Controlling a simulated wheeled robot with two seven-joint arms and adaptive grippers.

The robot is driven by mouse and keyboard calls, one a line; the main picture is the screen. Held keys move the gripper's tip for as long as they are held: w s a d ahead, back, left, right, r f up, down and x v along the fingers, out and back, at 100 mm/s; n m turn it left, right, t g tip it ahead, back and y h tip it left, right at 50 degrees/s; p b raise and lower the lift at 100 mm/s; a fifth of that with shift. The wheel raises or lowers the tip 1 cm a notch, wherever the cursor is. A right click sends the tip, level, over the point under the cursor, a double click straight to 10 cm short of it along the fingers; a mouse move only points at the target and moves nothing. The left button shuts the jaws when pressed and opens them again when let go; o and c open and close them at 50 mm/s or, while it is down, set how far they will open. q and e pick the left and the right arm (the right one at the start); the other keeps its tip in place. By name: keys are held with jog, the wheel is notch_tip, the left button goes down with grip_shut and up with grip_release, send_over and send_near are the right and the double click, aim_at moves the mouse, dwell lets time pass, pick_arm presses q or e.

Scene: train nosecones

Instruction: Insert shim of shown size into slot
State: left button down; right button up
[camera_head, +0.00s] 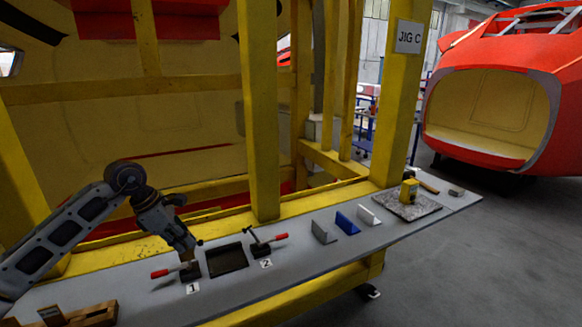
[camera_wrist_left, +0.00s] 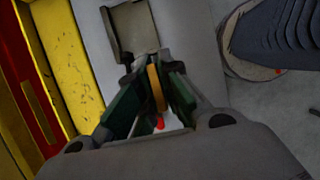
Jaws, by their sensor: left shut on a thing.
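My left gripper (camera_head: 191,256) is low over the bench beside the clamp marked 1, just left of the dark rectangular slot tray (camera_head: 227,259). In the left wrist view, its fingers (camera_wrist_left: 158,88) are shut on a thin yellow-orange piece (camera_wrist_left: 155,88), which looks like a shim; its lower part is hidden. The tray (camera_wrist_left: 132,28) is just beyond the fingertips there. A red handle (camera_head: 160,273) of clamp 1 points left; its red tip (camera_wrist_left: 160,124) shows between the fingers. A grey shim (camera_head: 323,232), a blue shim (camera_head: 347,224) and a white shim (camera_head: 369,215) stand apart on the bench. My right gripper is out of view.
Clamp 2 (camera_head: 268,243) with a red handle stands right of the tray. A yellow gauge (camera_head: 409,190) sits on a speckled plate (camera_head: 415,208) farther right. A wooden block (camera_head: 92,315) is at the lower left. Yellow jig posts (camera_head: 258,110) rise behind the bench.

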pick_arm(q)
jog(key=s+d+f+m+g+y+p, duration=0.2)
jog(key=d+m+p, duration=0.4)
jog(key=m, duration=0.6)
jog(key=s+d+f+m+g+y+p, duration=0.2)
jog(key=d+m+p, duration=0.4)
jog(key=m+p, duration=0.3)
notch_tip(320, 180, down, 2)
jog(key=s+m+g, duration=0.1)
jog(key=m+g, duration=0.1)
jog(key=m, duration=0.1)
jog(key=shift+s+f+g, duration=0.15)
jog(key=shift+f+g, duration=0.05)
jog(key=shift+g, duration=0.2)
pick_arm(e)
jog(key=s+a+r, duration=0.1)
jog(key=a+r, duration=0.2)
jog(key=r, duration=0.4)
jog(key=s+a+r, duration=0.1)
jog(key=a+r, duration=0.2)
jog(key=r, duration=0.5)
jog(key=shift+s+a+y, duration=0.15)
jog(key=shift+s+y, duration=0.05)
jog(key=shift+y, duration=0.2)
pick_arm(q)
jog(key=shift+d, duration=0.1)
